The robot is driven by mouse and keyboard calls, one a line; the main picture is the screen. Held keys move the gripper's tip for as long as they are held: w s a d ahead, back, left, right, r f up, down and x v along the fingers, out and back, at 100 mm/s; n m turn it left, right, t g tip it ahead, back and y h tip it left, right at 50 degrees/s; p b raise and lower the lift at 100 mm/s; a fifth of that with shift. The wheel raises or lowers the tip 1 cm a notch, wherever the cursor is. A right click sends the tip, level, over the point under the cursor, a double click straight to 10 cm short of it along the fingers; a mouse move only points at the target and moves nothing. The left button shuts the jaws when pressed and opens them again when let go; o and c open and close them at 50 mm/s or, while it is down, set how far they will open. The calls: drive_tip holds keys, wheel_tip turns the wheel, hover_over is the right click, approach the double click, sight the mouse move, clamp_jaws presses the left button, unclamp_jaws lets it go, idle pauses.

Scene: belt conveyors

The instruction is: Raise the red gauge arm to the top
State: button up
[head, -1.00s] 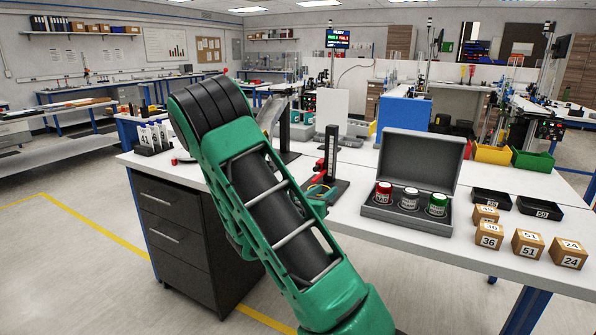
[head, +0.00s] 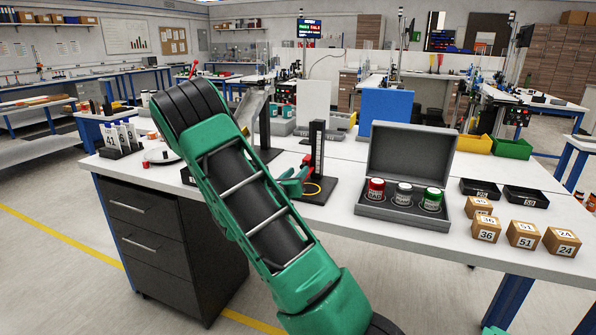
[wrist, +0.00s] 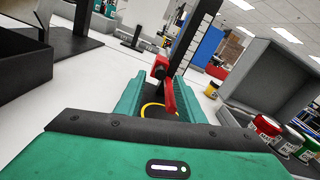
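The gauge is a dark upright post (head: 317,150) with a pale scale, standing on a black base on the white table. Its red gauge arm (head: 306,162) sits low on the post. In the wrist view the red arm (wrist: 167,92) shows between the teal fingers, pointing toward my gripper. My gripper (head: 291,184) is beside the post, low over the base, with its fingers apart. It also shows in the wrist view (wrist: 158,100). A gap shows beside the red arm, but whether a finger touches it I cannot tell. A yellow ring (head: 314,190) lies around the base area.
An open grey case (head: 400,213) with red, white and green jars stands right of the gauge. Numbered boxes (head: 524,233) and black trays (head: 481,188) lie farther right. A white panel (head: 313,105) stands behind. My arm hides part of the table left of the gauge.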

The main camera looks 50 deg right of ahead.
sight(302, 167)
drive_tip(key=shift+x, duration=2.05)
clamp_jaws()
drive_tip(key=shift+a, duration=0.1)
